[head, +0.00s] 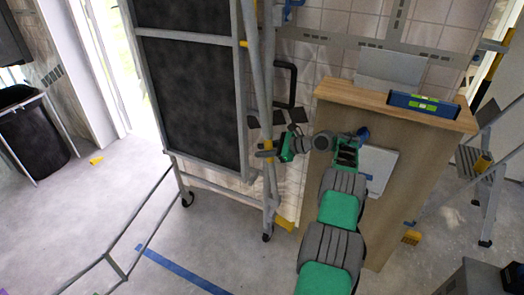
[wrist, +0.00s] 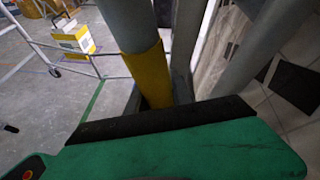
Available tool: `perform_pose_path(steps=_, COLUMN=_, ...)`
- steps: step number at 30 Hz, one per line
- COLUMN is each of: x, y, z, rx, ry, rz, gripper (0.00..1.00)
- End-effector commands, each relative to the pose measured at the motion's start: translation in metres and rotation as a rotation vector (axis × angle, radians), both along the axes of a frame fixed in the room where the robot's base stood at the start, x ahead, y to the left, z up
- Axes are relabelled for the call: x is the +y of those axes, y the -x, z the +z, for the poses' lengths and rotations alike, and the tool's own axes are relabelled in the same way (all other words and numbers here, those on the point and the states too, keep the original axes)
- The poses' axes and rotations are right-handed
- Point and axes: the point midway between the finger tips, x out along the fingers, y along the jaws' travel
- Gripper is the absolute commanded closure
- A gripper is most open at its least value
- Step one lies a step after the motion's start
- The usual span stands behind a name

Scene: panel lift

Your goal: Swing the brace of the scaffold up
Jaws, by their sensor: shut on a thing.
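The scaffold (head: 241,95) stands left of centre in the head view, a grey tube frame on wheels with dark panels. A grey tube that looks like its brace (head: 256,72) runs down beside the upright, close to vertical. In the wrist view, the brace (wrist: 121,22) has a yellow band (wrist: 148,72) just beyond the black jaw edge. My gripper (head: 266,151) is at this tube in the head view, shut on it around the yellow part. The jaws' contact is hidden behind the green gripper body in the wrist view.
A wooden counter (head: 350,93) with a blue level (head: 424,104) stands right of the scaffold, close to my arm. A low grey rail (head: 120,265) lies front left. A stepladder (head: 483,190) stands at right. Open floor (head: 130,195) lies left of the scaffold.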

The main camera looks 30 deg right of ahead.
Motion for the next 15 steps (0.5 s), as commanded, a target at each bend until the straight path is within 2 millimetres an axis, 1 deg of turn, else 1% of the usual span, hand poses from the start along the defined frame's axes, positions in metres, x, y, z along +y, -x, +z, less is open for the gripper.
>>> perform_pose_path(steps=1, x=0.0027, y=-0.0013, z=-0.0006, rx=-0.001, ry=-0.003, rz=0.002, gripper=1.00)
perform_pose_path(steps=6, x=0.0017, y=-0.0010, z=-0.0006, rx=-0.001, ry=-0.003, rz=0.001, gripper=1.00)
perform_pose_path(steps=7, x=0.0016, y=-0.0009, z=-0.0006, rx=-0.001, ry=-0.003, rz=0.001, gripper=0.71)
perform_pose_path(steps=14, x=-0.0035, y=0.0013, z=-0.0003, rx=-0.002, ry=-0.002, rz=-0.006, gripper=0.52)
perform_pose_path(steps=15, x=-0.0040, y=0.0015, z=-0.0002, rx=-0.001, ry=-0.001, rz=-0.007, gripper=0.51)
